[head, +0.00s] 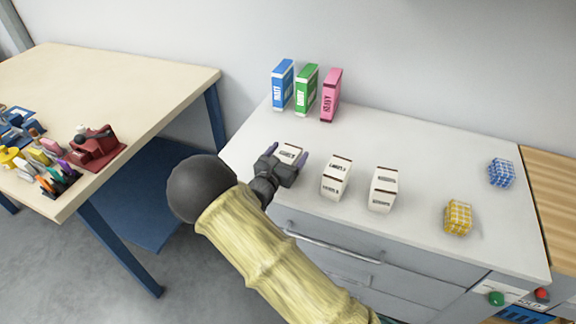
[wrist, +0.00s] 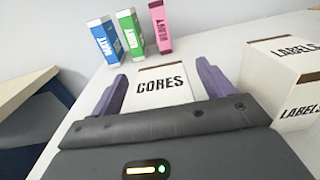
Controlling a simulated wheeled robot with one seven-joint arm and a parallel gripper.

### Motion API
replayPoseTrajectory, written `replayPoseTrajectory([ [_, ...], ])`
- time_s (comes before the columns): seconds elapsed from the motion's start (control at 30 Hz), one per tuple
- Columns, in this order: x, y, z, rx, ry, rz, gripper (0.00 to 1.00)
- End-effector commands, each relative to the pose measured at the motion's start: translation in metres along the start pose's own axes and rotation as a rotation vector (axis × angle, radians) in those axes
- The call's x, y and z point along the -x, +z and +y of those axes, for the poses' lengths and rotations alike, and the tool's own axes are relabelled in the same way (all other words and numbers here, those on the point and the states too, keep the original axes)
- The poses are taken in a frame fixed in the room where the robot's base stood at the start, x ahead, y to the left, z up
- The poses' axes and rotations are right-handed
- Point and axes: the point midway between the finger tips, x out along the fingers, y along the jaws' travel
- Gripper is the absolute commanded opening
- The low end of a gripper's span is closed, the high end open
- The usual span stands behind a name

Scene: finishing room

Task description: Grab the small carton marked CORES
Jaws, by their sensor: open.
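The small white carton marked CORES (wrist: 160,84) stands on the grey-white counter, framed between my gripper's two purple fingers in the wrist view. In the head view the carton (head: 290,152) shows just past my gripper (head: 287,159), partly hidden by it. My gripper also shows in the wrist view (wrist: 160,92); it is open, with one finger on each side of the carton. I cannot tell whether either finger touches it. The carton's lower part is hidden behind the gripper body.
A carton marked LABELS (head: 336,178) stands close to the right, and another white carton (head: 383,189) beyond it. Blue (head: 283,84), green (head: 306,89) and pink (head: 330,95) boxes stand behind. Yellow (head: 457,217) and blue (head: 501,172) checked cubes sit farther right. A wooden table (head: 130,85) is left.

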Motion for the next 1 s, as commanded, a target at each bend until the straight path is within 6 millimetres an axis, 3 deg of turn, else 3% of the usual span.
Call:
replayPoseTrajectory([
  [0.1, 0.0, 0.0, 0.0, 0.0, 0.0, 0.0, 0.8],
  [0.4, 0.0, 0.001, 0.0, -0.001, 0.0, -0.001, 0.26],
  [0.73, 0.0, 0.008, 0.0, -0.001, 0.0, -0.002, 0.26],
  [1.0, 0.0, 0.053, 0.0, -0.005, 0.0, -0.002, 0.26],
])
